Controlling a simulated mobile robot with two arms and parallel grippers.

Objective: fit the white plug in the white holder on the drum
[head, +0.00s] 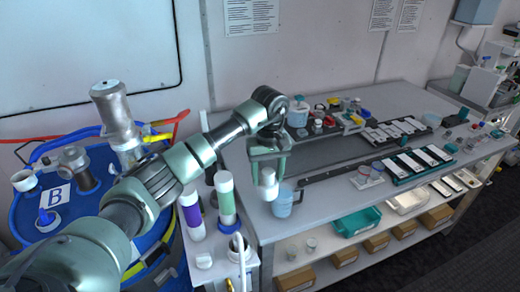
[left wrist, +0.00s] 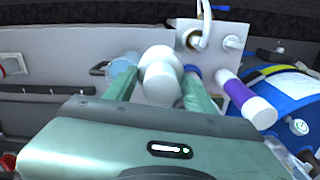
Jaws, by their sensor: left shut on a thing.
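My left gripper (head: 268,172) is shut on the white plug (head: 267,186), over the left front part of the grey bench. In the left wrist view the plug (left wrist: 160,76) sits between the two green fingers, its rounded white end showing. The blue drum (head: 88,215) stands at the far left, well apart from the gripper. A small white cup-like part (head: 24,180), which looks like the white holder, is on the drum's left side, with its opening up. The drum's edge also shows in the left wrist view (left wrist: 286,88). My right gripper is not in view.
Upright tubes with purple (head: 191,214) and green (head: 225,198) bands stand between drum and bench, below my arm. A light blue jug (head: 283,202) is close beside the plug. A tall metal cylinder (head: 117,120) and a label B (head: 57,199) are on the drum.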

